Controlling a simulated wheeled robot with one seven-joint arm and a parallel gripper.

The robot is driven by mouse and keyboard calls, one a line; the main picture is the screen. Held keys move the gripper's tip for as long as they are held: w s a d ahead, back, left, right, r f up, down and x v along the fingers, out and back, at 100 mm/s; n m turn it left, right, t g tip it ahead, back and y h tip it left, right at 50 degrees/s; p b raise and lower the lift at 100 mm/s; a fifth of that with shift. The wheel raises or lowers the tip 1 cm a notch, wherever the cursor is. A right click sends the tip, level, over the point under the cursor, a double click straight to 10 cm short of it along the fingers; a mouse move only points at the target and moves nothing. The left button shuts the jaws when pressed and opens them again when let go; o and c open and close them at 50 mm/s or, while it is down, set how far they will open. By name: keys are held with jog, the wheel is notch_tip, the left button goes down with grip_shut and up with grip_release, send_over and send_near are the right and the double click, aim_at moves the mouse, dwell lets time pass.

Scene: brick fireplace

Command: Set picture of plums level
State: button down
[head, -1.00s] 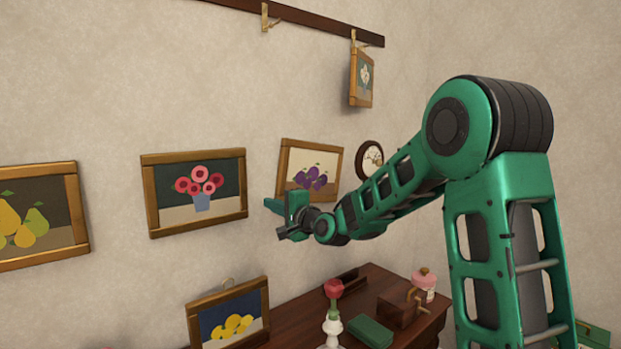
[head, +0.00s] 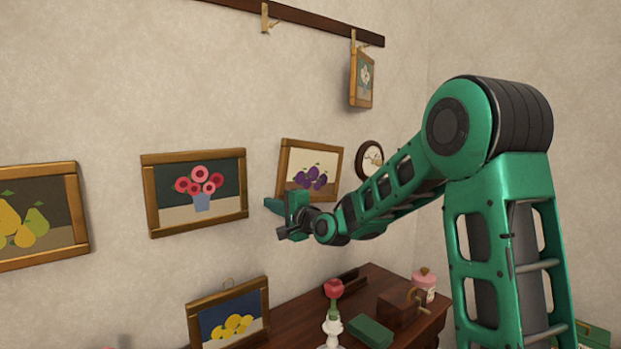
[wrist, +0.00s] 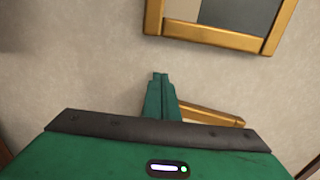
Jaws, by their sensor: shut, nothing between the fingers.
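The picture of plums (head: 311,180) hangs on the wall in a wooden frame, purple plums on a cream ground. It is tilted, its right side lower than its left. My gripper (head: 268,206) is in front of the wall at its lower left and hides part of that corner. In the wrist view my gripper's green fingers (wrist: 160,78) are together and empty. A strip of wooden frame shows just right of and behind them, and I cannot tell whether they touch. Another stretch of frame crosses the top of that view; which picture it belongs to is unclear.
A small picture (head: 362,79) hangs above from the rail (head: 310,18). Below, a dark cabinet (head: 300,322) holds a rose, a green box and a lemon picture (head: 229,315).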

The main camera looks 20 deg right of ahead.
jog(key=shift+w+d, duration=0.25)
jog(key=shift+d, duration=0.45)
jog(key=shift+w+d, duration=0.2)
jog(key=shift+d, duration=0.55)
jog(key=shift+w+d, duration=0.25)
jog(key=shift+d, duration=0.45)
dwell(2.5)
jog(key=shift+a, duration=0.15)
jog(key=s, duration=0.8)
jog(key=shift+s+d, duration=0.15)
jog(key=shift+d, duration=0.2)
dwell(0.7)
jog(key=shift+f, duration=0.1)
